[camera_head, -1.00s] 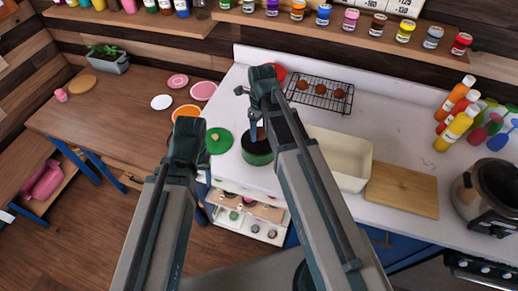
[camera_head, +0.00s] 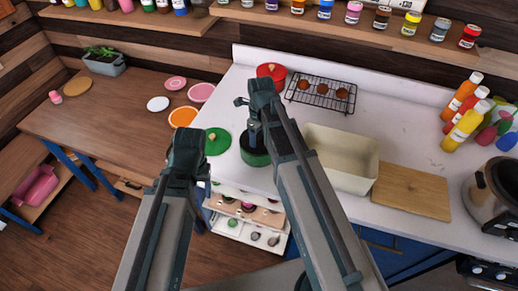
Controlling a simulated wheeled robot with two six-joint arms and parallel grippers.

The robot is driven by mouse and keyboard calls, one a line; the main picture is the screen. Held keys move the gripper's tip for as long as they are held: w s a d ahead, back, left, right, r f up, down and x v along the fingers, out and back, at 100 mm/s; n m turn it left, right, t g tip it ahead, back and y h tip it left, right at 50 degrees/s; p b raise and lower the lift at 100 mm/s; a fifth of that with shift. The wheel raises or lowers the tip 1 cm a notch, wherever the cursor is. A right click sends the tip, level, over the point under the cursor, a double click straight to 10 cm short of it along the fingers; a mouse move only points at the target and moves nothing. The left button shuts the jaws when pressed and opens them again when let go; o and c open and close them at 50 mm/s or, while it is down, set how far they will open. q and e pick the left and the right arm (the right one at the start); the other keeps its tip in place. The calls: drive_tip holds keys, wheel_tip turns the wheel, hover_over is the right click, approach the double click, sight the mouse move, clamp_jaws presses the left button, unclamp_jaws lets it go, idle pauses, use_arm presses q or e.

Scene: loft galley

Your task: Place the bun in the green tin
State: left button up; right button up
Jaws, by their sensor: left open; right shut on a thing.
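The green tin (camera_head: 256,158) stands open on the white counter near its left front edge. My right gripper (camera_head: 253,134) reaches down at the tin's mouth, its fingers at or just inside the rim. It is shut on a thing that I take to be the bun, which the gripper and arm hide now. Several brown buns (camera_head: 322,89) sit on the black wire rack behind. My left gripper (camera_head: 186,160) is open and empty, low at the left, apart from the tin; its tips are hard to make out.
A round green lid (camera_head: 217,141) lies left of the tin. A red lidded pot (camera_head: 271,71) stands behind. A cream baking dish (camera_head: 344,168) and wooden board (camera_head: 411,193) lie to the right, with bottles (camera_head: 464,124) and a cooker (camera_head: 495,190) beyond.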

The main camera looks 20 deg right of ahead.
sight(259, 147)
wheel_tip(259, 147, down, 4)
drive_tip(key=b, duration=0.3)
drive_tip(key=shift+r, duration=0.25)
drive_tip(key=o, duration=1.3)
drive_tip(key=shift+o, duration=0.2)
